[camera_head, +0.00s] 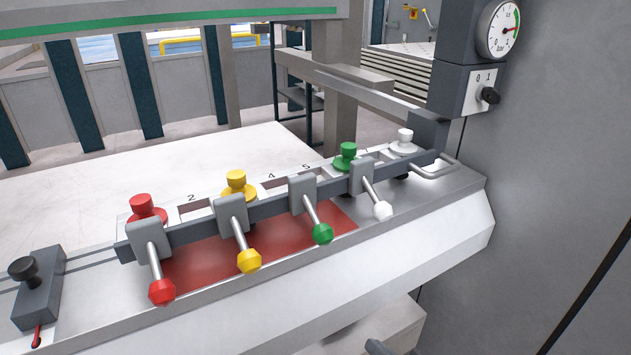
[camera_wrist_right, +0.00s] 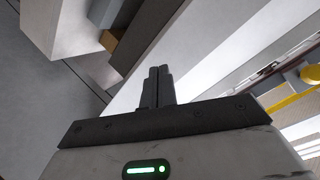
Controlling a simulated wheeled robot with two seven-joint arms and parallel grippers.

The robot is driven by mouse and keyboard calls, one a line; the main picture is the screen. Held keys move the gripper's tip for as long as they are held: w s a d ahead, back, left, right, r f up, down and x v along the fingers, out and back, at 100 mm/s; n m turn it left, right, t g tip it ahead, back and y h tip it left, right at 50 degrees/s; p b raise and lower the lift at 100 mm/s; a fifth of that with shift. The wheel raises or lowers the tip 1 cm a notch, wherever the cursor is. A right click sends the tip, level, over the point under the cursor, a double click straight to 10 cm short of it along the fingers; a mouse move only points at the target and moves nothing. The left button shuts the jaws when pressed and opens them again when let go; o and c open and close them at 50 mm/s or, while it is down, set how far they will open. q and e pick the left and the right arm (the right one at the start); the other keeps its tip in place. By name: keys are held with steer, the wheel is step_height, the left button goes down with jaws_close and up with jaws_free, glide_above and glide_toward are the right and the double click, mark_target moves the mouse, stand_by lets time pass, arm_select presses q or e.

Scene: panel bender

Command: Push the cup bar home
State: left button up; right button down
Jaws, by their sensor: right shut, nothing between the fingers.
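The cup bar (camera_head: 272,208) is a long dark grey bar lying slantwise over the machine's front ledge. Grey brackets on it carry levers with red, yellow, green and white ball ends, with knobs of the same colours behind. A loop handle (camera_head: 437,168) is at its right end, beside a dark grey block under the gauge column. I cannot tell whether the bar is fully seated. My right gripper (camera_wrist_right: 157,88) is shut and empty in the right wrist view, its fingertips together, apart from the bar. My left gripper is not in view.
A dark block with a black knob (camera_head: 22,268) sits on the ledge's rail at left. A pressure gauge (camera_head: 498,30) and rotary switch (camera_head: 485,90) are at upper right. A red panel (camera_head: 200,265) lies under the bar. The white sheet (camera_head: 90,195) behind is clear.

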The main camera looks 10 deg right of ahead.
step_height(320, 180, up, 19)
steer(key=w+d+m+t+y, duration=0.1)
steer(key=w+m+t+y, duration=0.25)
steer(key=m, duration=0.65)
steer(key=p, duration=0.2)
glide_toward(330, 187)
steer(key=shift+t+h, duration=0.35)
steer(key=shift+h, duration=0.1)
steer(key=x, duration=0.5)
steer(key=shift+w+a+f, duration=0.1)
steer(key=shift+w+a, duration=0.15)
steer(key=shift+a, duration=0.15)
steer(key=shift+w+a, duration=0.25)
steer(key=shift+w, duration=0.3)
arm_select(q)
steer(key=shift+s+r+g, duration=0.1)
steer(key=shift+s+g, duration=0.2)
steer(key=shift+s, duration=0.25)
